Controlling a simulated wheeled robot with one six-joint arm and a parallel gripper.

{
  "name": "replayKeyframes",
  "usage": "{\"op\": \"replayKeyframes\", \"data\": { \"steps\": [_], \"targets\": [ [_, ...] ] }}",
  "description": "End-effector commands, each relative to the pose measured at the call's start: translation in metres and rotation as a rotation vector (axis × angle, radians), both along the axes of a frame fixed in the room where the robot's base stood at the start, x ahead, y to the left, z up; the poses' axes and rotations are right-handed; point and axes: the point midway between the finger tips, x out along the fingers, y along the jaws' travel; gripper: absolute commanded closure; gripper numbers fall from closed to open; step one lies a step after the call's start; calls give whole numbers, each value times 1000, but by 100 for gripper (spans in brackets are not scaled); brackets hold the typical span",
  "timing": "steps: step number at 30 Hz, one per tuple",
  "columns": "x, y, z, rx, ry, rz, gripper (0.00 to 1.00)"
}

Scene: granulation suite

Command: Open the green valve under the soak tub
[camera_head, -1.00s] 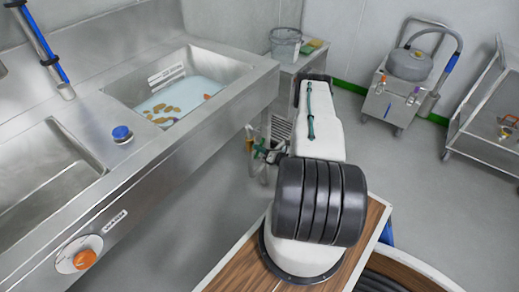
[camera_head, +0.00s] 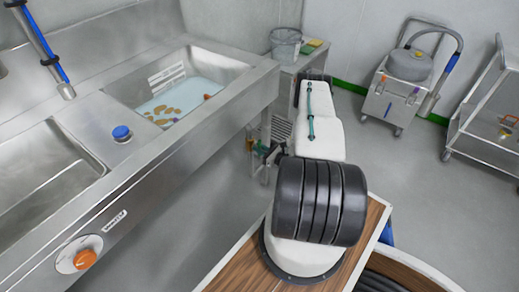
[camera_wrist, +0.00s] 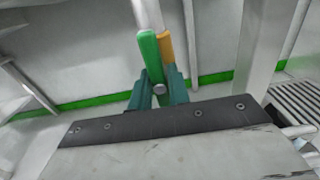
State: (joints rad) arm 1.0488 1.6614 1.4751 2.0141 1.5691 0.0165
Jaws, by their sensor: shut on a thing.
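The soak tub (camera_head: 222,66) is the steel basin at the back of the counter, with pale water and several brown pieces in it. In the wrist view the green valve handle (camera_wrist: 151,57) stands upright in front of a pale pipe, beside an orange handle (camera_wrist: 167,48). My gripper (camera_wrist: 160,84) has its teal fingers shut on the lower part of the green handle. A round grey bolt head shows between the fingers. In the head view my gripper is small and partly hidden by my arm, below the counter's front edge.
A steel side table with a clear bucket (camera_head: 286,44) stands beyond the tub. A grey wheeled machine (camera_head: 408,66) and a cart (camera_head: 487,135) stand at right. The floor between is clear.

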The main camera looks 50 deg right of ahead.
Motion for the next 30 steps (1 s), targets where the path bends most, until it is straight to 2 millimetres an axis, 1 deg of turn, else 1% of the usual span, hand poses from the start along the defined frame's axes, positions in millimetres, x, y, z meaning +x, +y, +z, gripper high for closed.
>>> {"op": "replayKeyframes", "data": {
  "steps": [17,18,19,20,27,30],
  "targets": [
    [-1,0,-2,-26,2,-3,100],
    [-1,0,-2,-26,2,-3,71],
    [-1,0,-2,-26,2,-2,63],
    [-1,0,-1,-26,1,-2,60],
    [-1,0,-1,-27,0,-1,60],
    [-6,-1,-1,-26,0,-2,60]
  ]
}}
